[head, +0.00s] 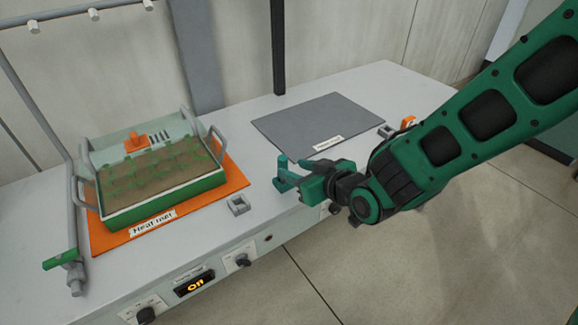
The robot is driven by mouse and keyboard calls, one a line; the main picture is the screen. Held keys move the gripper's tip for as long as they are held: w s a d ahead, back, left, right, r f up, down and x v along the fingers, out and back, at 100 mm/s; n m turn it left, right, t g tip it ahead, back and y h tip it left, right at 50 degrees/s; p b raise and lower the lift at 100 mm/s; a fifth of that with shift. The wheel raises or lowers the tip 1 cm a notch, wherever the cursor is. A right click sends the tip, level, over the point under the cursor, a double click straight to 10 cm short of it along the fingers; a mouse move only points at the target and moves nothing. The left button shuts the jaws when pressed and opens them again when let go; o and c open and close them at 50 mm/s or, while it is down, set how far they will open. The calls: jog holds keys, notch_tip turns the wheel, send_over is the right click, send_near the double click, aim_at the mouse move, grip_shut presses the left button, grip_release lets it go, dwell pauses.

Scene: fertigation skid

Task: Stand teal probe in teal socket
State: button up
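My gripper (287,174) is above the front edge of the bench, right of the heat mat, pointing left. A teal-green piece stands up at its fingertips. Its colour is so close to the green fingers that I cannot tell whether it is the teal probe or part of a finger, nor whether the fingers are open or shut. A small grey square socket (238,205) sits on the bench to the left of and below the gripper. No teal marking shows on it, so I cannot tell whether it is the teal socket.
A green-sided tray of seedlings (150,211) with an orange piece (135,141) in it sits on the orange heat mat (233,177). A grey mat (318,120) lies behind my gripper. An orange item (408,122) is partly behind my arm. A pipe with a green-handled valve (66,258) stands left.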

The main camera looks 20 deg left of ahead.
jog(key=shift+v, duration=0.8)
jog(key=w+d+m+h, duration=0.2)
jog(key=w+d+h, duration=0.1)
jog(key=d, duration=0.6)
jog(key=w+d+m+h, duration=0.1)
jog(key=w+d+h, duration=0.15)
jog(key=d, duration=0.65)
jog(key=s+d+r+m+g+h, duration=0.1)
jog(key=s+d+m+h, duration=0.1)
jog(key=d, duration=0.8)
jog(key=s+d+r+m+g+h, duration=0.1)
jog(key=d+m+h, duration=0.15)
jog(key=d, duration=0.65)
jog(key=s+d+r+m+g, duration=0.2)
jog(key=s+d+m+g, duration=0.25)
jog(key=s+d, duration=0.85)
jog(key=s+d+r+m+g, duration=0.1)
jog(key=s+m, duration=0.1)
jog(key=s, duration=0.3)
jog(key=s+d+m+g, duration=0.1)
jog(key=s+m, duration=0.1)
jog(key=s, duration=0.4)
jog(key=shift+s+d+r, duration=0.3)
jog(key=shift+r, duration=0.1)
